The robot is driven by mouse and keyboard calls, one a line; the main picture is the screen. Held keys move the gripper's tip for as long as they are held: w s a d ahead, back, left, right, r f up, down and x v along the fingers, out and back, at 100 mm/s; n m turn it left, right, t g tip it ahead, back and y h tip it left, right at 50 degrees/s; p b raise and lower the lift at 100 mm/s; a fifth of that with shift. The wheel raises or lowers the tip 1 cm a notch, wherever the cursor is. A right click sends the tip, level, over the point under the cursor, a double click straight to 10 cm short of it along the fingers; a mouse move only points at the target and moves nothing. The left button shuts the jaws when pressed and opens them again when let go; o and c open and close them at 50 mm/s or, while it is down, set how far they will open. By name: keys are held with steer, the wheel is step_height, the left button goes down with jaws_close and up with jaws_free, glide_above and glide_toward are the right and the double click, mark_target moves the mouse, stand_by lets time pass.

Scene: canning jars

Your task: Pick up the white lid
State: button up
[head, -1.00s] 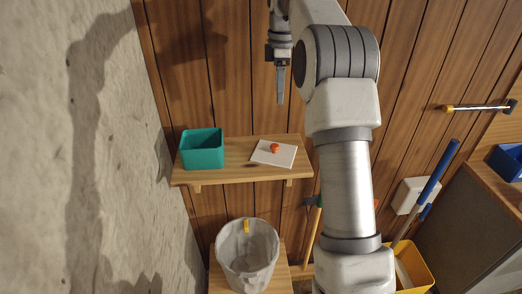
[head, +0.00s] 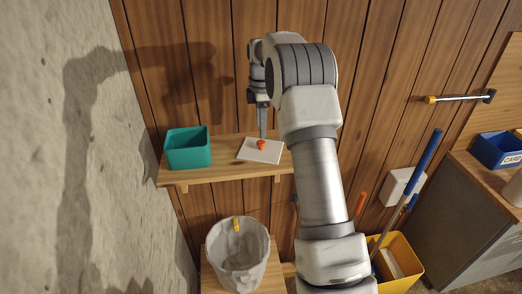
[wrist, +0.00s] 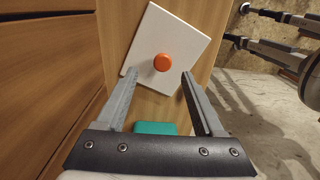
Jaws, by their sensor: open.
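The white lid (head: 259,151) is a flat square plate with an orange round knob (head: 261,144) on it. It lies on the wooden wall shelf (head: 222,173). In the wrist view the lid (wrist: 180,33) lies ahead of my gripper, with the orange knob (wrist: 162,62) between the lines of the two fingers and a little beyond their tips. My gripper (wrist: 158,73) is open and empty. In the head view my gripper (head: 262,136) points down at the lid's back edge; I cannot tell whether it touches the lid.
A teal bin (head: 188,150) stands on the shelf left of the lid; its edge shows in the wrist view (wrist: 155,128). A grey bucket (head: 238,262) stands below the shelf. A yellow bin (head: 397,262) and a blue-handled tool (head: 427,165) are at the right. The wood-panelled wall is close behind.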

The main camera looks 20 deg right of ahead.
mark_target(261, 142)
steer(key=shift+s+f, duration=0.15)
steer(key=shift+f, duration=1.2)
steer(key=shift+s+f, duration=0.1)
steer(key=shift+f, duration=1.2)
steer(key=shift+a, duration=0.1)
jaws_close()
